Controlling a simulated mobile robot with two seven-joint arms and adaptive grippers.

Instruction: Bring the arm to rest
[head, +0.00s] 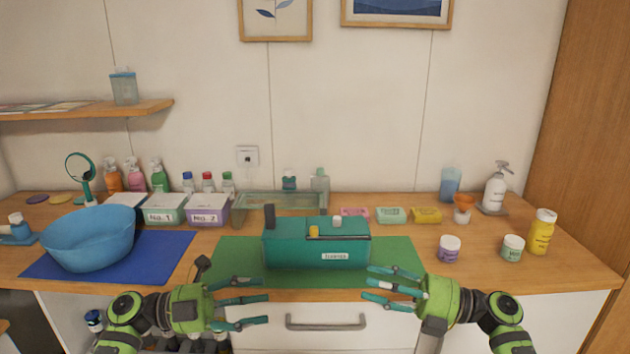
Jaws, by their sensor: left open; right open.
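My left gripper (266,307) is open and empty, in front of the counter's front edge, left of the drawer handle. My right gripper (368,283) is open and empty, at the front edge to the right of the handle. Its upper fingers overlap the green mat in the picture. Both grippers point inward toward each other, with a gap between them. A teal box (290,255) with a label stands on the green mat (405,258) behind them. I cannot see either gripper touching anything.
A blue bowl (90,238) stands on a blue mat (170,255) at the left. Labelled bins (207,217) stand behind. Jars (449,252) and a yellow bottle (541,232) stand at the right. A drawer handle (326,325) sits below the counter's edge. The space between the grippers is clear.

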